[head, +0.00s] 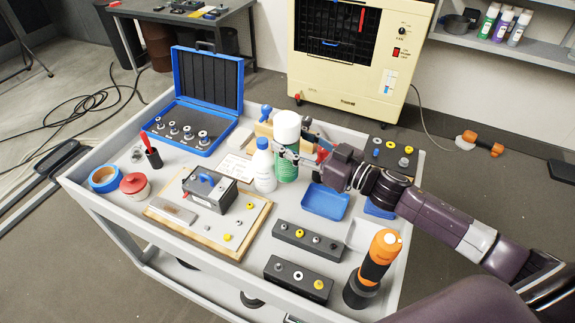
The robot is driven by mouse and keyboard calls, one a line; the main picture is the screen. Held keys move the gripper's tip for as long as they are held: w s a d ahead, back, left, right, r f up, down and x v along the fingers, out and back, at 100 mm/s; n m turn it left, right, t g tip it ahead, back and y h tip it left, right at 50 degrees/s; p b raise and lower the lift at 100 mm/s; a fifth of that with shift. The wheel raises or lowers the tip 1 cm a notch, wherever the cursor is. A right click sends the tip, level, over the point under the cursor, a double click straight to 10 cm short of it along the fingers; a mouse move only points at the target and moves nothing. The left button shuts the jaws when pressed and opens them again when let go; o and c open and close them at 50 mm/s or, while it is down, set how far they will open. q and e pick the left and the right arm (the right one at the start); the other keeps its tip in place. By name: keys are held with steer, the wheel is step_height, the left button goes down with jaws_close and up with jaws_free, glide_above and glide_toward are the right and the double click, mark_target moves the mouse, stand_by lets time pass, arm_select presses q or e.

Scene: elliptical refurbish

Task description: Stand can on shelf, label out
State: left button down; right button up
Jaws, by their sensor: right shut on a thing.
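A green spray can with a white cap (286,165) is upright among the items on the grey cart. My right gripper (292,154) comes in from the right and is shut on the can at its upper body. The fingers and wrist cover part of its right side. I cannot tell whether its base touches the cart, or which way its label faces. My left gripper is not in view.
A white bottle (264,168) stands close left of the can. A blue open case (208,80), a blue tray (324,202) and an orange tool (378,258) are on the cart. A cream cabinet machine (345,75) stands behind. A dark pot (457,24) sits on the shelf's left part.

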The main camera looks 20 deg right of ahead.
mark_target(297, 170)
step_height(297, 170, down, 9)
steer(key=shift+r, duration=0.2)
steer(key=shift+f, duration=0.1)
steer(key=o, duration=1.1)
steer(key=shift+f, duration=0.2)
steer(key=o, duration=0.4)
steer(key=shift+o, duration=0.2)
steer(key=shift+r, duration=0.1)
